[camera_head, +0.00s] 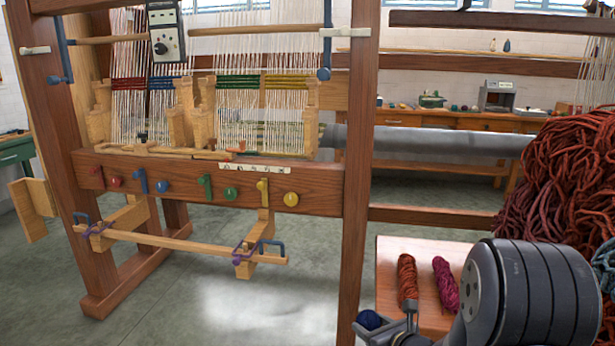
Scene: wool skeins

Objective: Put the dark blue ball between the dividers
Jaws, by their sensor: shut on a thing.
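My gripper (380,326) is at the bottom of the view, right of the loom's front post. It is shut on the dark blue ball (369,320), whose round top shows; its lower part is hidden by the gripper. The loom's front beam (215,188) carries a wooden ledge with stepped wooden uprights, which look like the dividers: a left one (98,122), a middle pair (178,128) and a right one (311,125). They are far up and left of my gripper. White warp threads hang between and behind them.
Orange (407,280) and magenta (446,284) skeins lie on a small wooden table (395,248) beside my arm. A big reddish wool heap (560,175) stands at the right. The loom's front post (357,180) stands between gripper and uprights. The floor below the loom is mostly open.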

